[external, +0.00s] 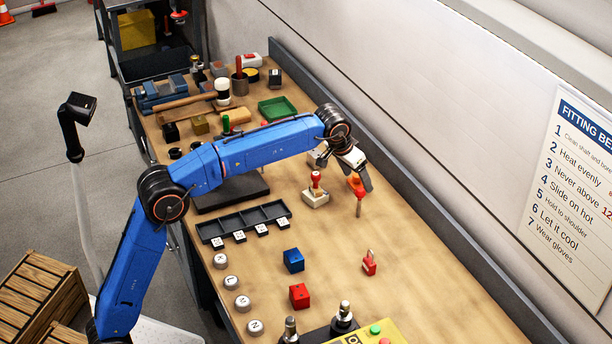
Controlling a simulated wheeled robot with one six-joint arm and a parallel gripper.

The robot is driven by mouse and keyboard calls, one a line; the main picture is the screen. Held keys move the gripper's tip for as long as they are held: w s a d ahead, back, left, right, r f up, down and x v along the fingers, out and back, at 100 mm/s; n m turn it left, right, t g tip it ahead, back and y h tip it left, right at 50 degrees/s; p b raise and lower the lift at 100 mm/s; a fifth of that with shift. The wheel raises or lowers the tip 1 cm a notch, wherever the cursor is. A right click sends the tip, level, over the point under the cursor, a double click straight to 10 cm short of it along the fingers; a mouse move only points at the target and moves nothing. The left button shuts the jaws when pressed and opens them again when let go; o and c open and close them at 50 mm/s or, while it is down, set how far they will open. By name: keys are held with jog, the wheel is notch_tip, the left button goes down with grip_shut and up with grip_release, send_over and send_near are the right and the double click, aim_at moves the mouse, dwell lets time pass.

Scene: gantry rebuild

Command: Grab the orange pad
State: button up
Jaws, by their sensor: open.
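My blue arm reaches across the bench in the external view. My gripper (345,168) is open near the bench's back edge. An orange item with a narrow lower end (357,186) shows just below and beside my gripper; I cannot tell whether it touches the fingers. I cannot tell for sure which of these is the orange pad. The wrist hides part of the bench under it.
A red-handled stamp (316,189) stands left of my gripper. A black divided tray (243,223), a blue cube (293,260), a red cube (299,296) and a red padlock (370,262) lie nearer. A green tray (277,108) is behind. The bench right of the padlock is clear.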

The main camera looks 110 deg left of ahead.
jog(key=shift+w+a+f, duration=0.15)
jog(key=shift+a+f, duration=0.05)
jog(key=shift+f, duration=0.35)
jog(key=shift+c, duration=0.4)
jog(key=c, duration=1)
jog(key=shift+c, duration=0.4)
jog(key=shift+r, duration=0.15)
